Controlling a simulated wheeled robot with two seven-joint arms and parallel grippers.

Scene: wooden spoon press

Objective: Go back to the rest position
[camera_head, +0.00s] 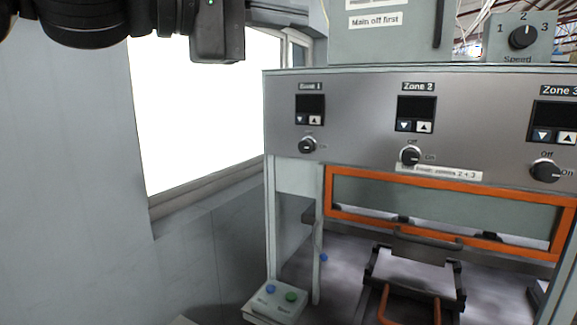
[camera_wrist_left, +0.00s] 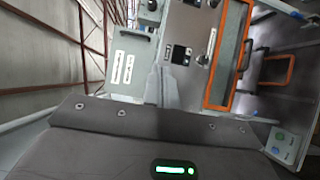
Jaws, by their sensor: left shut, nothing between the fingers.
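My left arm comes in at the top left of the head view. The dark body of my left gripper (camera_head: 218,32) hangs at the top edge, in front of the bright window and left of the machine. In the left wrist view, the gripper's pale fingers (camera_wrist_left: 163,86) are together and empty, and its dark body with a green light fills the bottom. The fingers point toward the machine and appear clear of it. My right gripper is in neither view.
The grey press (camera_head: 380,78) has Zone 1, Zone 2 and Zone 3 displays and knobs. An orange-framed guard (camera_head: 328,205) is below. A tray with orange handles (camera_head: 384,305) sits under it. A button box (camera_head: 275,305) stands at lower left. A wall (camera_head: 65,180) is at left.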

